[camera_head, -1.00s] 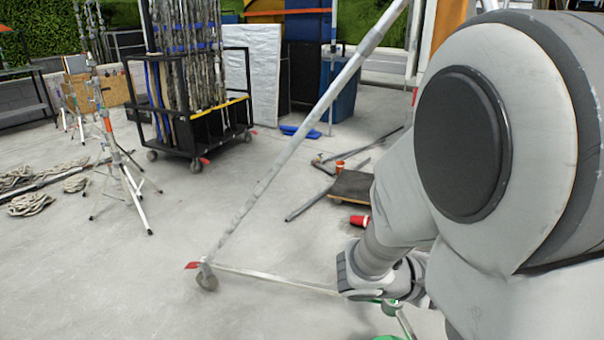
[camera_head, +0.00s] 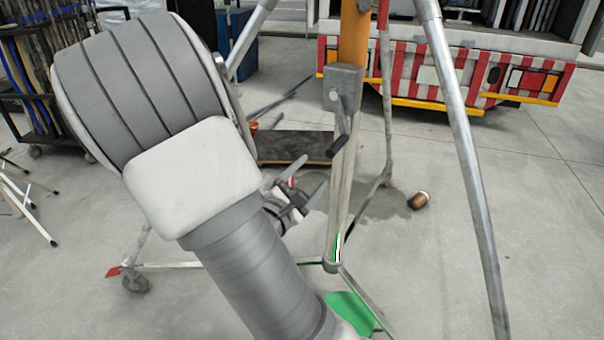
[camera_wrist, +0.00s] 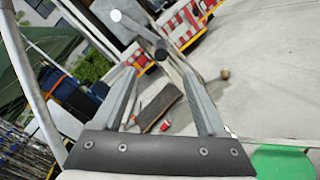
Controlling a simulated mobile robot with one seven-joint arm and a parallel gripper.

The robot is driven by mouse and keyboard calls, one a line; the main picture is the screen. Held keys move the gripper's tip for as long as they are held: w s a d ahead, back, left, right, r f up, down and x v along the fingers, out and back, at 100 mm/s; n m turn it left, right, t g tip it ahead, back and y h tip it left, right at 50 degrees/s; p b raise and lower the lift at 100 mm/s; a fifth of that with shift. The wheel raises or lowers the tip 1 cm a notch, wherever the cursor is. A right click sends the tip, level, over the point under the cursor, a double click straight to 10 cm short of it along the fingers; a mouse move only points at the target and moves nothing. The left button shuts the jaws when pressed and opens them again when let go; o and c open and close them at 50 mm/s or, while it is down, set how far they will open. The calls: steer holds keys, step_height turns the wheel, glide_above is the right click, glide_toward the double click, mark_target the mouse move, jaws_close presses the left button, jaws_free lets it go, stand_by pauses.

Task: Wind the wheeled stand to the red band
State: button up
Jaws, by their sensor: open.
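The wheeled stand has splayed grey metal legs (camera_head: 468,150) and an orange upright (camera_head: 354,40) in the head view. A grey winch box (camera_head: 342,90) is fixed on the upright, with a dark-ended crank handle (camera_head: 337,147) hanging below it. My gripper (camera_head: 310,178) is open and empty, lower and left of the handle, apart from it. In the wrist view the dark handle end (camera_wrist: 160,54) shows beyond and between my open fingertips (camera_wrist: 160,76). The stand's top is out of view. A red strip shows beside the upright; I cannot tell whether it is the red band.
A castor wheel (camera_head: 136,284) with a red tab is at the left leg's foot. A low dark dolly (camera_head: 295,147) and a brown cup (camera_head: 418,200) are on the floor behind. A red-and-white striped truck (camera_head: 440,75) stands at the back.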

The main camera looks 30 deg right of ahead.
mark_target(335, 147)
steer(key=b+x, duration=0.2)
steer(key=x, duration=0.9)
steer(key=shift+d+b, duration=0.35)
steer(key=shift+d, duration=0.05)
steer(key=shift+x, duration=0.9)
jaws_close()
steer(key=shift+w+a, duration=0.1)
steer(key=shift+w, duration=0.05)
